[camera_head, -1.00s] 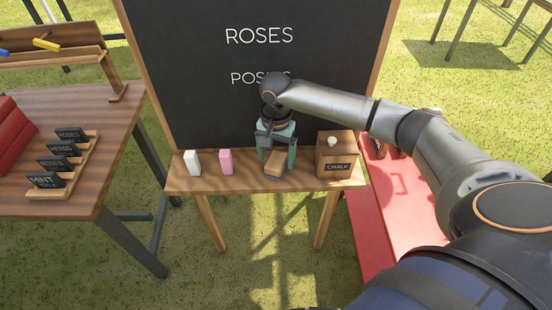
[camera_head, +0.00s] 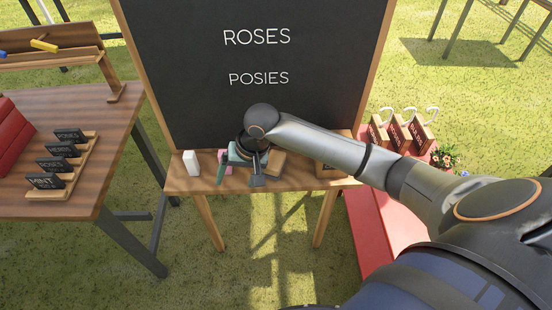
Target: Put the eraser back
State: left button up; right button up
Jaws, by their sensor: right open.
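The eraser, a light wooden block (camera_head: 276,164), rests on the wooden ledge (camera_head: 183,187) below the blackboard. It is partly hidden by my right arm's wrist. My right gripper (camera_head: 239,180) is open, just left of the eraser and low over the ledge's front, with nothing seen between its fingers. The blackboard (camera_head: 190,60) reads "ROSES" and "POSIES". My left gripper is not in view.
A wooden chalk box (camera_head: 327,171) at right is mostly hidden by my arm. A table (camera_head: 100,185) stands at left.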

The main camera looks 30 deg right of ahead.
jog(key=s+a+f+n+t+y, duration=0.35)
jog(key=s+a+f, duration=0.2)
jog(key=a, duration=0.25)
jog(key=s+d+f+n+t+h, duration=0.1)
jog(key=s+d+f+n+h, duration=0.1)
jog(key=s, duration=0.4)
jog(key=s+d+f+n+t+h, duration=0.1)
jog(key=s+d+f+t+h, duration=0.1)
jog(key=s+d+f, duration=0.3)
jog(key=shift+s+f+n, duration=0.35)
jog(key=shift+s+f, duration=0.6)
jog(key=shift+s, duration=0.1)
jog(key=shift+r+p, duration=0.6)
jog(key=shift+p, duration=0.05)
